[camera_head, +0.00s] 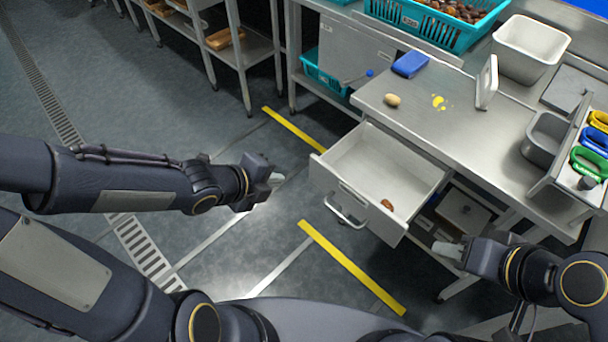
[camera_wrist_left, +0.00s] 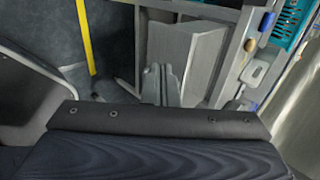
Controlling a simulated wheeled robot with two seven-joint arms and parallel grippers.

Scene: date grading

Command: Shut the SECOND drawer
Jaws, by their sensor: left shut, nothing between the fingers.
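One drawer (camera_head: 345,169) stands pulled out from under the steel worktop (camera_head: 455,108). It is white inside, with a handle on its front and a label too small to read. A brown date (camera_head: 387,204) lies in it near the front. My left gripper (camera_head: 277,181) is shut and empty, in the air to the left of the drawer front and apart from it. Its fingers also show in the left wrist view (camera_wrist_left: 161,84). My right gripper (camera_head: 440,249) is below and right of the drawer's front right corner; its finger gap cannot be made out.
On the worktop are a pale oval item (camera_head: 392,100), a blue block (camera_head: 410,64), an upright white-grey panel (camera_head: 487,82) and a grey bin (camera_head: 545,135). Green and yellow-handled tools stand at the right. The floor left of the drawer is clear, with yellow stripes (camera_head: 350,268).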

